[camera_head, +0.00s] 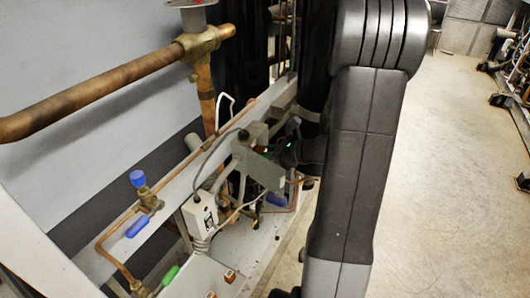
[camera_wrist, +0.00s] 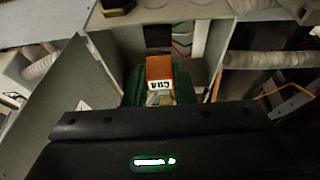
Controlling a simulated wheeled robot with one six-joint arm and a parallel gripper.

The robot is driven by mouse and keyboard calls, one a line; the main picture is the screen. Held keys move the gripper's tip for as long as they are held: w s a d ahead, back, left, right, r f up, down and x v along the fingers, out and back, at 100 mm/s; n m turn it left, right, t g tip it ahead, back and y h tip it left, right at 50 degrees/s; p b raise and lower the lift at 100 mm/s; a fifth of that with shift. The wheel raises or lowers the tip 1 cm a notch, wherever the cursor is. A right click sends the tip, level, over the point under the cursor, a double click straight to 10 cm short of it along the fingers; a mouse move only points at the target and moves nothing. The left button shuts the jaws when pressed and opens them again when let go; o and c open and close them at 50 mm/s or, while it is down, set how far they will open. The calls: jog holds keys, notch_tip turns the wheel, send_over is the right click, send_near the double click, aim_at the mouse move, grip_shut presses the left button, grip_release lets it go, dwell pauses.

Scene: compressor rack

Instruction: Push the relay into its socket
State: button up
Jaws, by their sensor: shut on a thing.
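The relay (camera_wrist: 160,68) is a small orange block with a white label, in the middle of the wrist view. My gripper (camera_wrist: 160,88) is shut on it, and the dark gripper body fills the bottom of that view. A black block (camera_wrist: 157,35), which looks like the socket, sits just beyond the relay inside an open grey box (camera_wrist: 222,45). Whether relay and socket touch cannot be told. In the head view my gripper (camera_head: 287,152) is partly hidden behind my arm, and the relay cannot be made out there.
Grey panels stand close on the left of the wrist view, and a ribbed pale conduit (camera_wrist: 270,60) runs at the right. In the head view a thick copper pipe (camera_head: 90,95), a blue-handled valve (camera_head: 140,182) and a white box (camera_head: 201,214) crowd the left.

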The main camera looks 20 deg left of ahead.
jog(key=shift+a, duration=0.5)
jog(key=shift+w+a, duration=0.1)
jog(key=shift+a, duration=1)
dwell(1.2)
jog(key=o, duration=1.4)
jog(key=shift+o, duration=0.2)
jog(key=p+v, duration=0.3)
jog(key=v, duration=0.5)
jog(key=shift+a, duration=0.1)
